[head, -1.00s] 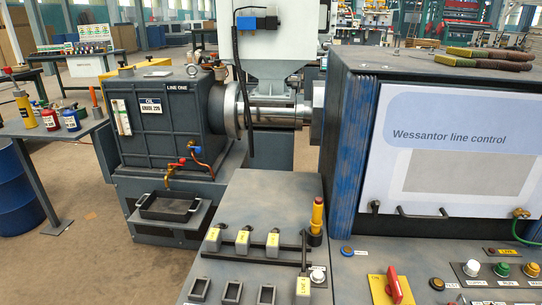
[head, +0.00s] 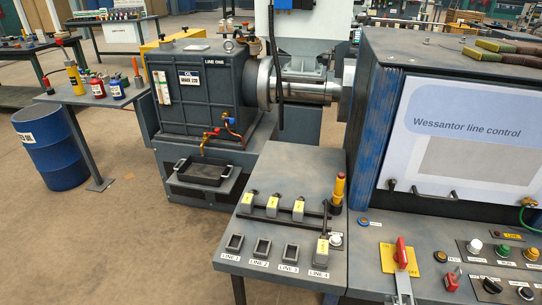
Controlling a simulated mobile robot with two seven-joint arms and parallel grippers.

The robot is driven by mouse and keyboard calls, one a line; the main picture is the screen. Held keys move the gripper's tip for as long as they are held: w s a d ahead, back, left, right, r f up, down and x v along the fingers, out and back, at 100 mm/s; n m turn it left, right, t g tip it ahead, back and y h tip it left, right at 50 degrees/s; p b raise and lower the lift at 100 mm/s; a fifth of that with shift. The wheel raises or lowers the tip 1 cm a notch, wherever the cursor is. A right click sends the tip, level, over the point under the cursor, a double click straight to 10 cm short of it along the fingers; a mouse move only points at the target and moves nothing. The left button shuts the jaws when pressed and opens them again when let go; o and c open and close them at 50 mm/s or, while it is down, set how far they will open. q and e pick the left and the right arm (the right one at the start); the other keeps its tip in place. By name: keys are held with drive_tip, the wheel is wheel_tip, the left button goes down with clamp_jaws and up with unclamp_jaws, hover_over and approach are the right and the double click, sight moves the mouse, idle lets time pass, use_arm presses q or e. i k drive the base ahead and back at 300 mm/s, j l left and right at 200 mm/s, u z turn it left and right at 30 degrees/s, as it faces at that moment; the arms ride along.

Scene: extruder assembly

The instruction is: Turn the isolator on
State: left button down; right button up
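The isolator appears to be the red handle (head: 402,253) on a yellow plate (head: 387,259) on the control desk, at the lower right. The handle stands roughly upright in the picture. The lettering on the plate is too small to read surely.
Line levers with yellow tags (head: 273,205) and a yellow-red handle (head: 339,188) stand left of the isolator. Buttons and knobs (head: 502,251) lie to its right. The Wessantor line control panel (head: 455,128) rises behind. Open floor (head: 110,250) lies at left.

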sight(403, 283)
drive_tip(key=z, duration=1.15)
drive_tip(key=i+u, duration=0.3)
drive_tip(key=i+l+u, duration=0.15)
drive_tip(key=u, duration=0.2)
drive_tip(key=i+l, duration=0.05)
drive_tip(key=i, duration=0.05)
